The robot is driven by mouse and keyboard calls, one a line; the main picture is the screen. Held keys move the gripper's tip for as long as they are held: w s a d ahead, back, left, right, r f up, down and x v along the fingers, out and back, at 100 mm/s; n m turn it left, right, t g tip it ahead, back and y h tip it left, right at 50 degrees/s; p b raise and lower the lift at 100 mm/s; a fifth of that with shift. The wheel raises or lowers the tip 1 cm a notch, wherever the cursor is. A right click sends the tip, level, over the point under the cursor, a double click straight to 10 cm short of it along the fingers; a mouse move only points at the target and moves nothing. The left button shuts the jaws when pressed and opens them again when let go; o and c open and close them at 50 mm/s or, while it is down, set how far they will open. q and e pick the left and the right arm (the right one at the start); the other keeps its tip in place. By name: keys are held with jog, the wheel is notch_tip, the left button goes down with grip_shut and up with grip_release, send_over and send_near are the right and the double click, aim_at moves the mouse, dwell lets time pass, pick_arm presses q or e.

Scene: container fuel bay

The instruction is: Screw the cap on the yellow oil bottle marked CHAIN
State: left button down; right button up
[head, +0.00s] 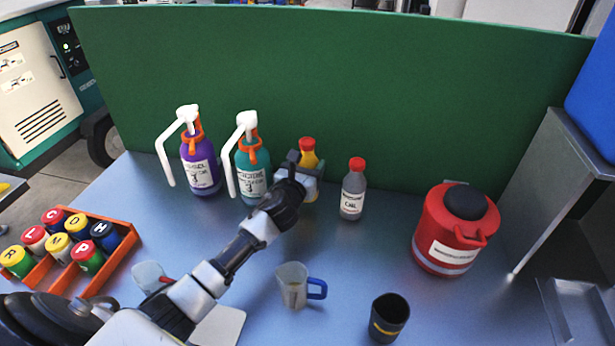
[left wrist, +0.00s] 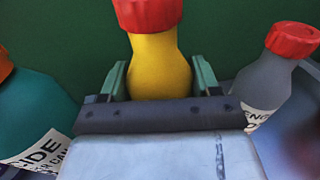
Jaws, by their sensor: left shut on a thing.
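The yellow oil bottle (head: 310,160) stands at the back of the bench before the green panel; its label is hidden by my gripper. A red cap (head: 307,144) sits on its top; I cannot tell how tight it is. In the left wrist view the yellow bottle (left wrist: 160,65) is upright between the fingers, with the red cap (left wrist: 148,12) above them, cut by the frame's top edge. My left gripper (head: 304,172) is shut on the bottle's body, below the cap; its fingers also show in the left wrist view (left wrist: 160,80). My right gripper is not in view.
A teal pump bottle (head: 252,178) and a purple one (head: 200,170) stand left. A grey red-capped bottle (head: 353,192) stands close right. A red canister (head: 445,235), a measuring jug (head: 292,285), a black cup (head: 389,315) and an orange crate (head: 118,240) of marked cans surround clear bench.

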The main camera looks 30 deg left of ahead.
pick_arm(q)
notch_tip(320, 180, down, 4)
jog(key=shift+r+b, duration=0.2)
jog(key=shift+b, duration=0.15)
jog(key=shift+f, duration=0.2)
jog(key=shift+c, duration=1.2)
grip_release()
